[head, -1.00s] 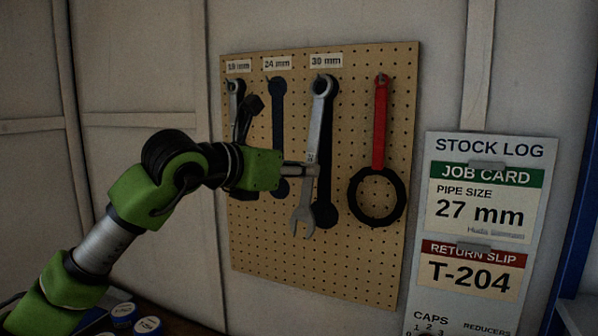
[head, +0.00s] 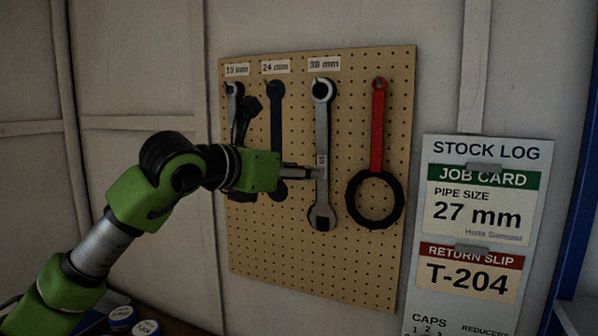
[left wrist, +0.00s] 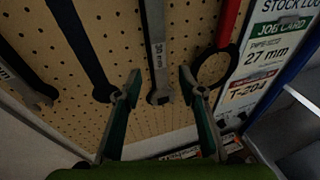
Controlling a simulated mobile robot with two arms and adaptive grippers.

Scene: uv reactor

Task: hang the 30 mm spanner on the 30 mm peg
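The grey 30 mm spanner (head: 322,150) hangs upright on the pegboard under the "30 mm" label (head: 324,64). Its ring end is at the 30 mm peg (head: 321,84), seemingly around it, and its open jaw points down over the dark painted outline. In the left wrist view the spanner (left wrist: 156,50) shows a "30" mark on its shaft. My left gripper (left wrist: 160,92) has its fingers spread apart, one on each side of the spanner's lower part, with gaps visible. In the head view the left gripper (head: 308,172) is beside the shaft. My right gripper is not in view.
A red-handled black ring tool (head: 378,130) hangs to the right. A dark outline (head: 277,120) is under "24 mm", and another spanner (head: 234,100) hangs under "19 mm", partly hidden. The pegboard (head: 300,265) is clear below. A stock log board (head: 485,240) is at right.

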